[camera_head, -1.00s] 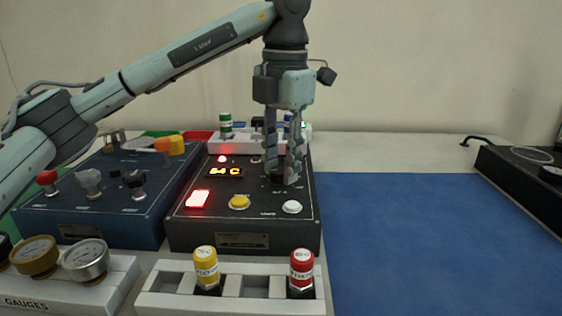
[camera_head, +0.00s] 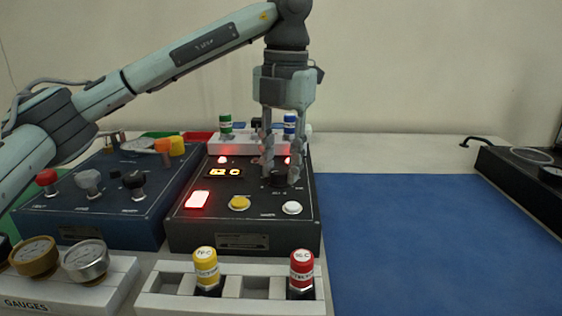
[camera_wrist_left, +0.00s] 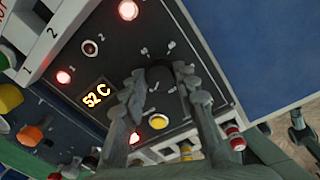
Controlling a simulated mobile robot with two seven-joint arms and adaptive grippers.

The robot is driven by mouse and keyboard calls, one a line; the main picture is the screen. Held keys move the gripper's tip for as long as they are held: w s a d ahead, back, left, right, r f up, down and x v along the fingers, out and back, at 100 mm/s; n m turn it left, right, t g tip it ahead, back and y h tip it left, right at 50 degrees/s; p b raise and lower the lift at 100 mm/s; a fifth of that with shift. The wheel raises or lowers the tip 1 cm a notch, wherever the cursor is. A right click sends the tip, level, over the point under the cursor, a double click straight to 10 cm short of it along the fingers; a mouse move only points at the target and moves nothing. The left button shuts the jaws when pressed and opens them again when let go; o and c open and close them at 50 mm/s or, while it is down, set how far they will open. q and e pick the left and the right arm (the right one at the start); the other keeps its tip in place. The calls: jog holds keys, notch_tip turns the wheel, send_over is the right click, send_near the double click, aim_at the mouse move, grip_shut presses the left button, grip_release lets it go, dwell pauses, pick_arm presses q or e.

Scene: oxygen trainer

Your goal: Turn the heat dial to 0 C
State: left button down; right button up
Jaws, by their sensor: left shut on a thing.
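The heat dial (camera_head: 279,180) is a black knob on the right of a dark grey control box (camera_head: 240,221). My left gripper (camera_head: 281,176) points straight down over it, its two fingers on either side, shut on the dial. In the left wrist view the dark dial (camera_wrist_left: 160,78) shows between the fingers, partly covered by them. The lit orange display (camera_wrist_left: 96,94) reads 52 C there; in the head view the display (camera_head: 225,172) is hard to read.
The box also has a lit red button (camera_head: 197,200), a yellow button (camera_head: 239,203) and a white button (camera_head: 292,208). A blue valve box (camera_head: 100,212) stands left. A white rack (camera_head: 232,306) with two bottles is in front. The blue mat (camera_head: 430,240) is clear.

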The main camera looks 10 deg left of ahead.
aim_at(284, 171)
pick_arm(q)
jog(key=c, duration=1.2)
grip_release()
jog(key=shift+o, duration=0.2)
notch_tip(284, 171, up, 12)
jog(key=shift+d, duration=0.3)
jog(key=shift+s, duration=0.1)
